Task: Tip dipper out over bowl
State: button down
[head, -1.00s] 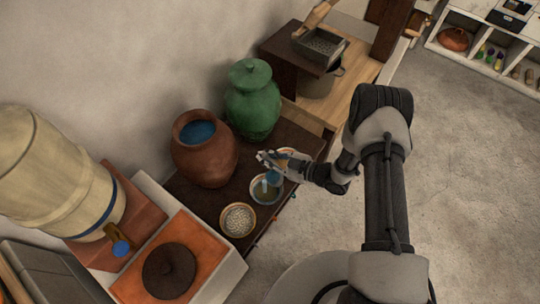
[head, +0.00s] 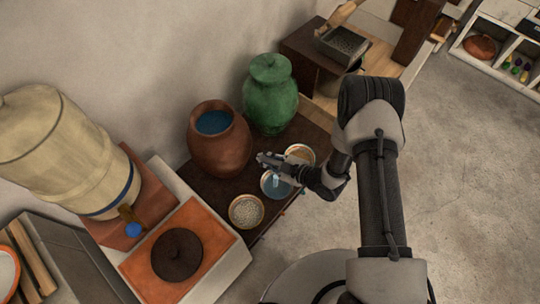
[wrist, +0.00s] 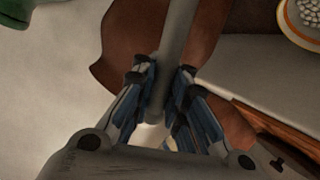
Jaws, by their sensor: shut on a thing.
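My gripper (head: 264,160) is above the dark shelf, at the far edge of the middle bowl (head: 264,190). In the wrist view its fingers (wrist: 165,95) are shut on the grey, rod-like handle of the dipper (wrist: 177,35). The dipper's cup is not clear in the wrist view. In the head view a small pale piece (head: 276,181), perhaps part of the dipper, shows over the middle bowl. The bowl's inside looks blue. I cannot tell whether the dipper is tilted or what is left in it.
A brown clay jar (head: 222,155) with blue liquid stands behind my gripper, beside a green lidded jar (head: 270,100). A bowl of white grains (head: 246,211) is on the left; another bowl (head: 300,154) is partly behind my wrist. Open floor (head: 460,200) lies right.

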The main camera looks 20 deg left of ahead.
jog(key=s+a+f+n+t+h, duration=0.2)
jog(key=s+a+f+h, duration=0.1)
jog(key=f, duration=0.3)
jog(key=s+a+f+n+t+h+b, duration=0.1)
jog(key=s+a+f+n+t+h, duration=0.1)
jog(key=s+a+f+n+h, duration=0.1)
jog(key=shift+s+a+f+n+h, duration=0.3)
jog(key=shift+s+a+f+h, duration=0.45)
jog(key=shift+a+f, duration=0.8)
dwell(1.2)
jog(key=shift+s+a+r, duration=0.1)
dwell(1.2)
